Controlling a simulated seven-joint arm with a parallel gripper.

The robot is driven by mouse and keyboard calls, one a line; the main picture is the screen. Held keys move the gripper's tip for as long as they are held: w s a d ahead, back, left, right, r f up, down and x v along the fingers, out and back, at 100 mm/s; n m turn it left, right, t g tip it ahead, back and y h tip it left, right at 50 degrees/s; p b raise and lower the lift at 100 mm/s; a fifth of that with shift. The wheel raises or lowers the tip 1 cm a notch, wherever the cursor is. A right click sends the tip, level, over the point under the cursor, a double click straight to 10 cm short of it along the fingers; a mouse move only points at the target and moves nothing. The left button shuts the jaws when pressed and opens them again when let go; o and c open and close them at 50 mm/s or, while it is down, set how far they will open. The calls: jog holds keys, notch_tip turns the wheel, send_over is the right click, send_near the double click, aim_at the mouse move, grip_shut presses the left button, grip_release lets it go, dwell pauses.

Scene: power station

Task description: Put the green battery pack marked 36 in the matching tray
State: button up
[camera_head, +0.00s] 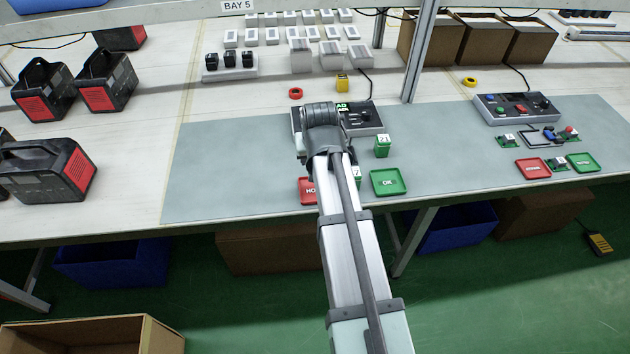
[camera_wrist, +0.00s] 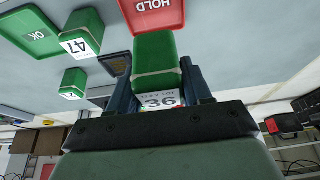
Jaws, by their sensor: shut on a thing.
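My gripper (camera_wrist: 158,78) is shut on the green battery pack (camera_wrist: 156,55), whose white label reads 36 in the wrist view. My arm hides this pack and the fingers in the head view. The red HOLD tray (camera_head: 306,191) lies left of my arm, and the green OK tray (camera_head: 389,182) lies right of it. In the wrist view the pack overlaps the edge of the HOLD tray (camera_wrist: 172,14); I cannot tell its height or whether they touch. The OK tray (camera_wrist: 28,33) shows at the far left there.
A green pack marked 47 (camera_wrist: 82,34) stands near the OK tray, partly hidden by my arm in the head view. Another green pack (camera_head: 382,146) stands behind that tray. A dark tester (camera_head: 362,117) is behind my arm. The grey mat (camera_head: 235,165) is clear at left.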

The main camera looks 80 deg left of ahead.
jog(key=shift+f, duration=4.15)
jog(key=o, duration=1.3)
jog(key=shift+f, duration=0.15)
jog(key=v, duration=1.2)
